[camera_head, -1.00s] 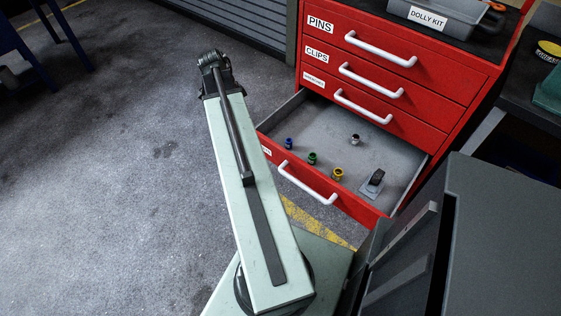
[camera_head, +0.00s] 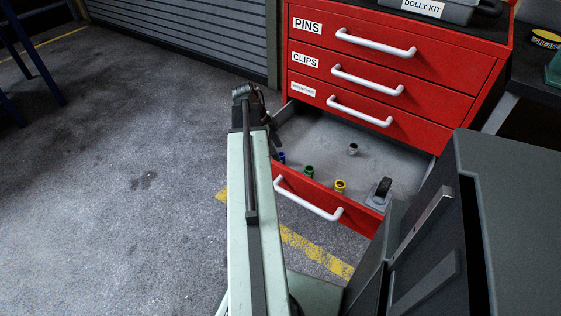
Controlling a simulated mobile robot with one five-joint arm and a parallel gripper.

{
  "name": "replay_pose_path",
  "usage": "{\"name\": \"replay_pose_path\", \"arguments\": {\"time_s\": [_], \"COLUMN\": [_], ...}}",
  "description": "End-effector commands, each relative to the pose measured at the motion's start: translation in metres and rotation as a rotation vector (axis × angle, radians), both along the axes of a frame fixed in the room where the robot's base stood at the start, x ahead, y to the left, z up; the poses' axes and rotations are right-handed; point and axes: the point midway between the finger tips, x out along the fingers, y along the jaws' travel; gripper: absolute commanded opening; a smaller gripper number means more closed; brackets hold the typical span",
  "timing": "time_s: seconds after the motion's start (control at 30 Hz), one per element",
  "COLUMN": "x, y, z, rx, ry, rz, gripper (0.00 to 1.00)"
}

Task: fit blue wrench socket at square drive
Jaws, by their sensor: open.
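The blue wrench socket (camera_head: 281,158) stands at the left side of the open drawer, partly hidden by my arm and close to the drawer front. My gripper (camera_head: 270,132) is at the far end of my arm, over the drawer's left edge and just beyond the blue socket in the picture. It is open and appears empty; its fingers are small and dark here. A grey block with a dark upright part (camera_head: 379,192) stands at the drawer's right front. I cannot tell whether it carries the square drive.
The open drawer (camera_head: 400,157) also holds a green socket (camera_head: 309,172), a yellow socket (camera_head: 340,186) and a grey socket (camera_head: 353,149). The red cabinet (camera_head: 440,85) rises behind, with shut drawers and white handles. Open floor (camera_head: 120,190) lies to the left.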

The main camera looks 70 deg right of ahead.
Motion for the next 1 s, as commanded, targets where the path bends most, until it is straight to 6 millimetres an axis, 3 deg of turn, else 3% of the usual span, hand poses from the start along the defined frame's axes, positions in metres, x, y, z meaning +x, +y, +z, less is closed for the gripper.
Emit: {"name": "replay_pose_path", "arguments": {"time_s": [0.03,0.2,0.47,0.67,1.0], "x": [-0.003,-0.014,-0.017,-0.017,-0.016], "y": [0.0,-0.002,-0.003,-0.003,-0.003], "z": [-0.013,-0.042,-0.041,-0.041,-0.038], "rx": [0.0,0.0,0.001,0.001,0.0], "ry": [0.0,0.0,0.0,0.0,0.0], "rz": [-0.001,0.001,0.002,0.002,0.003], "gripper": [0.53,0.53,0.53,0.03,0.0]}}
